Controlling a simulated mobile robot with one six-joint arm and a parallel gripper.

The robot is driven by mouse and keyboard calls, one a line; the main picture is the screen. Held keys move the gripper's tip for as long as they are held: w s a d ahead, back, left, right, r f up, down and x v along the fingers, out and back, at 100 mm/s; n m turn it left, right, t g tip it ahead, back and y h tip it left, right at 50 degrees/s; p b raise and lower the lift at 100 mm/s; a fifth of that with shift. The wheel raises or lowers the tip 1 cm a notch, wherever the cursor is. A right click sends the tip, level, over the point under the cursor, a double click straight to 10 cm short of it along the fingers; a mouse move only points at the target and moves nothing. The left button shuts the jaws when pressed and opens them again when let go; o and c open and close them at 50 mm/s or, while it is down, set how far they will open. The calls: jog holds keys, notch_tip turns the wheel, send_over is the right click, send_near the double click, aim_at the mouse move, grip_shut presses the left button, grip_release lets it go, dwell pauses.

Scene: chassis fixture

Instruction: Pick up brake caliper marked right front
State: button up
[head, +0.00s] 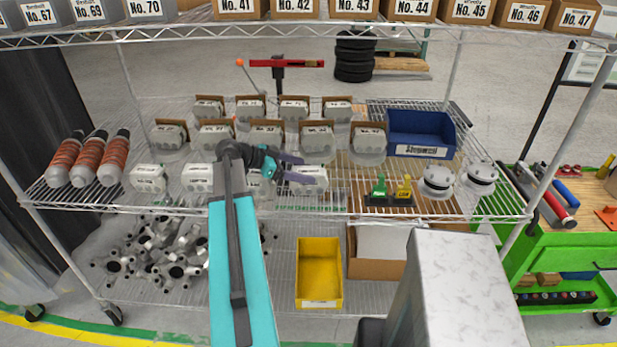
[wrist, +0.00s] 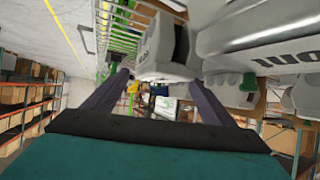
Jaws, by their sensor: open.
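Several silver-grey brake calipers stand in rows on the wire shelf (head: 420,208) in the head view. Their markings are too small to read there. My gripper (head: 300,169) is open at the front row, its purple fingers beside a grey caliper (head: 311,183) and partly overlapping it in the picture. In the wrist view my gripper (wrist: 157,85) has its fingers spread, with a grey caliper body (wrist: 158,48) beyond and between them. A larger grey caliper (wrist: 255,32) at upper right shows part of a word, "ont". I cannot tell which caliper is the right front one.
Other front-row calipers (head: 148,178) stand left of my gripper. A small stand with green and yellow items (head: 388,200) and round silver parts (head: 437,181) stand to the right. A blue bin (head: 421,152) is behind them. Numbered boxes (head: 296,10) line the shelf above.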

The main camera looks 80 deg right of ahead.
jog(key=shift+s+d+f, duration=0.1)
jog(key=shift+s, duration=0.05)
dwell(0.4)
grip_shut()
